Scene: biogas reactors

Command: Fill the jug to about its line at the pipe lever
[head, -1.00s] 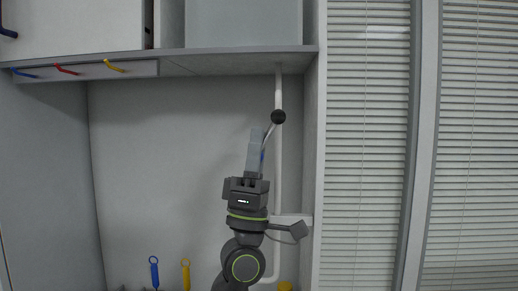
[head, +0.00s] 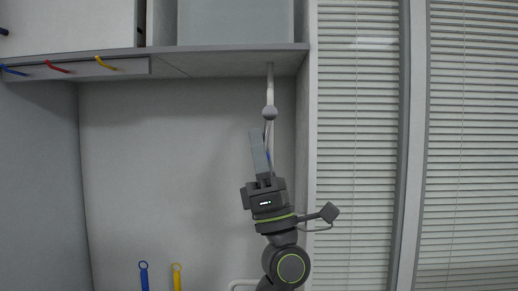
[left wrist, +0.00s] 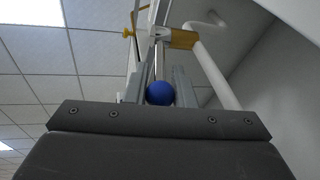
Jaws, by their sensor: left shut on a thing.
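A pipe lever hangs from a round grey hub (head: 269,112) on the white pipe (head: 270,80) under the shelf. The lever's blue knob (left wrist: 160,93) sits between the fingers of my left gripper (head: 261,150) in the left wrist view. The gripper points up with its fingers shut on this knob. The lever rod hangs nearly straight down. The jug is not visible in either view. My right gripper is not in view.
A grey shelf (head: 200,64) with blue, red and yellow hooks runs above. A blue tool (head: 144,275) and a yellow tool (head: 177,277) are at the lower left. Window blinds (head: 355,150) are at the right. The back wall left of the gripper is bare.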

